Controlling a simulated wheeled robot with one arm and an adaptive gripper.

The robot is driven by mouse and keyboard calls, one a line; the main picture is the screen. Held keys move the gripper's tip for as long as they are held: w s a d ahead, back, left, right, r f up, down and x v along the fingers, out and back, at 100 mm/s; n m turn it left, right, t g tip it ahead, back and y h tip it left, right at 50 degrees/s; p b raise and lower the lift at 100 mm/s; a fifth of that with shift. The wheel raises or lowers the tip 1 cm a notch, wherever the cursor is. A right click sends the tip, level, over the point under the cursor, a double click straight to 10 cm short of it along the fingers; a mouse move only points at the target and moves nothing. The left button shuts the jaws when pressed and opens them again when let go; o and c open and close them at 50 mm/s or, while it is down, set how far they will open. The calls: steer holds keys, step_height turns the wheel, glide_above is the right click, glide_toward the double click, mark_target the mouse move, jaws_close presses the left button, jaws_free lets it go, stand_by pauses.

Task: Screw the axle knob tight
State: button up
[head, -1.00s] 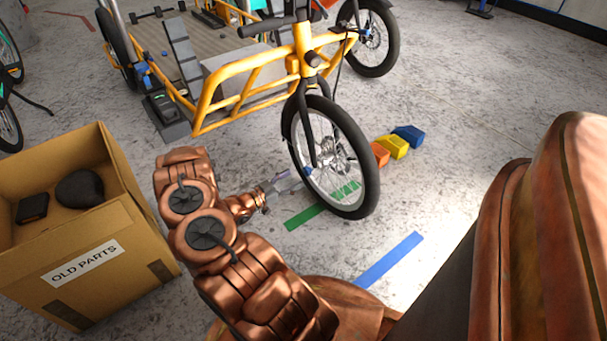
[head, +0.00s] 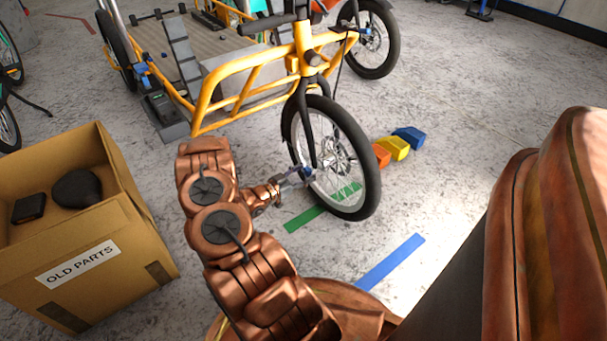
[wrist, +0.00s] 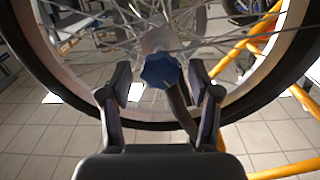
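The axle knob (wrist: 160,70) is blue and lobed, and sits at the hub of the front wheel (wrist: 60,75), in front of the spokes. I cannot tell how far the fingertips reach along the knob. In the head view my gripper (head: 296,176) is at the hub's left side. The knob's thread is hidden.
The yellow cargo bike (head: 240,85) stands behind the wheel, its dark fork leg (wrist: 178,105) close to the right finger. An open OLD PARTS box (head: 160,245) is at left. Orange, yellow and blue chocks (head: 398,148) lie right of the wheel. Floor in front is clear.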

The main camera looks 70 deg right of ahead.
steer(key=c, duration=1)
steer(key=shift+r+m+p, duration=0.1)
steer(key=shift+m+p, duration=0.3)
steer(key=shift+m, duration=0.3)
steer(key=shift+m+p, duration=0.4)
steer(key=shift+m, duration=0.2)
steer(key=shift+s+m+b, duration=0.1)
steer(key=shift+m+b, duration=0.4)
steer(key=shift+m, duration=2)
